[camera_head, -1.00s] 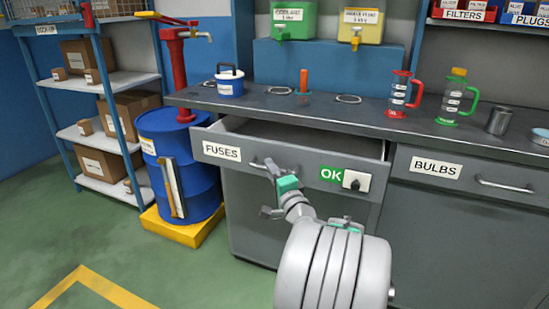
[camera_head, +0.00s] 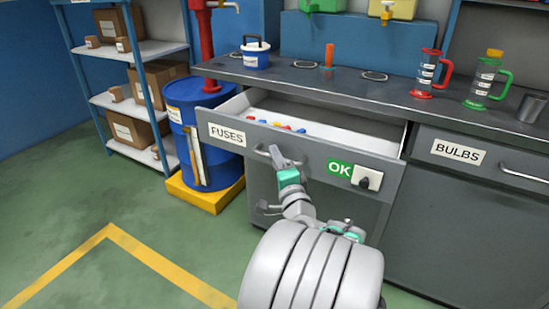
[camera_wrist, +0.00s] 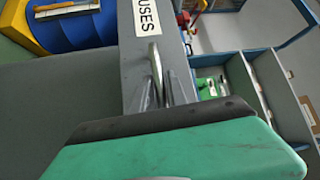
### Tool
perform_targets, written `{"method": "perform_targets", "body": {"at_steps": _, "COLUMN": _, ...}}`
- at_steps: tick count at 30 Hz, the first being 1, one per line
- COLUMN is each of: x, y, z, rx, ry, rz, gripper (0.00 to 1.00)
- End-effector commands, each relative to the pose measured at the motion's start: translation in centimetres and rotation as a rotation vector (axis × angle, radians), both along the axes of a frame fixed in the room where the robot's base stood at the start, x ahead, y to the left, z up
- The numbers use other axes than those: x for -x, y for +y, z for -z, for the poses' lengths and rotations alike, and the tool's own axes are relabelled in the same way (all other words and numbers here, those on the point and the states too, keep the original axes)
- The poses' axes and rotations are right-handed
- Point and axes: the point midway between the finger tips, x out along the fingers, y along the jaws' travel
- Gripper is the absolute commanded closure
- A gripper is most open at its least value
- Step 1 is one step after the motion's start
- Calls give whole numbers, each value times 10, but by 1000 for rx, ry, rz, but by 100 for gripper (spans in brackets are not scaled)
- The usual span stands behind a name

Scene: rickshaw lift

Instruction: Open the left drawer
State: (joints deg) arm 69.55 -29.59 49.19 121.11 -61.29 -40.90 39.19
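The left drawer (camera_head: 225,133), labelled FUSES, is pulled out from the grey workbench, and small red, blue and yellow pieces (camera_head: 280,126) show inside it. Its bar handle (camera_head: 262,153) is on the front and also shows in the wrist view (camera_wrist: 154,68). My gripper (camera_head: 276,156) is at the right part of this handle, with its fingers (camera_wrist: 172,90) close together there. It appears shut on the handle; the exact contact is partly hidden.
The BULBS drawer (camera_head: 465,165) on the right is shut. A blue barrel (camera_head: 215,150) on a yellow base (camera_head: 208,196) stands close on the left. Jugs and a small bucket (camera_head: 255,55) stand on the worktop (camera_head: 320,80). Green floor (camera_head: 90,210) is free at the left.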

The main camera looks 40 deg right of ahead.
Motion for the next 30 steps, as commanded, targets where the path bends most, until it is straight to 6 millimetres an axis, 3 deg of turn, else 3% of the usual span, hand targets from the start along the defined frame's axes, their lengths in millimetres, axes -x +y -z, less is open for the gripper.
{"method": "perform_targets", "body": {"at_steps": 5, "x": 0, "y": 0, "z": 0, "rx": 0, "ry": 0, "rz": -1, "gripper": 66}}
{"method": "perform_targets", "body": {"at_steps": 14, "x": 3, "y": 2, "z": 1, "rx": -1, "ry": 2, "rz": 0, "gripper": 66}}
{"method": "perform_targets", "body": {"at_steps": 24, "x": 57, "y": 27, "z": 9, "rx": -3, "ry": 1, "rz": 6, "gripper": 66}}
{"method": "perform_targets", "body": {"at_steps": 30, "x": 68, "y": 36, "z": 11, "rx": 0, "ry": 0, "rz": 0, "gripper": 66}}
